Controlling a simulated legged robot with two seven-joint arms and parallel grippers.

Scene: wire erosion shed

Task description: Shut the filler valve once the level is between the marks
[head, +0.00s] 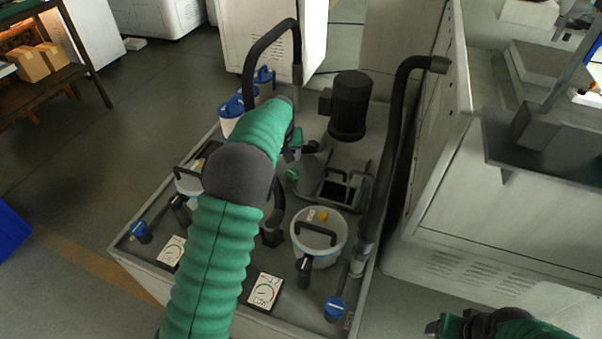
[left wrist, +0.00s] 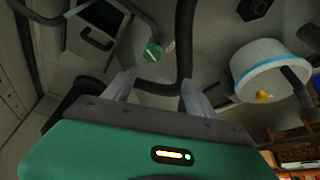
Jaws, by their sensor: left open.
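A small green valve handle (head: 292,174) sits on the machine's deck beside the dark square opening. In the left wrist view the green handle (left wrist: 153,53) lies beyond the fingertips, on a grey pipe. My left gripper (head: 297,150) reaches over the deck close to the handle, partly hidden by its own arm. In the left wrist view my left gripper (left wrist: 157,88) has its two fingers apart with nothing between them. My right gripper (head: 440,326) is at the bottom right edge, away from the machine, its jaws unclear. I cannot make out any level or marks.
White round pots (head: 319,236) with dark handles, dials (head: 264,290) and blue knobs (head: 334,308) stand on the deck. A white pot (left wrist: 270,68) stands right in the left wrist view.

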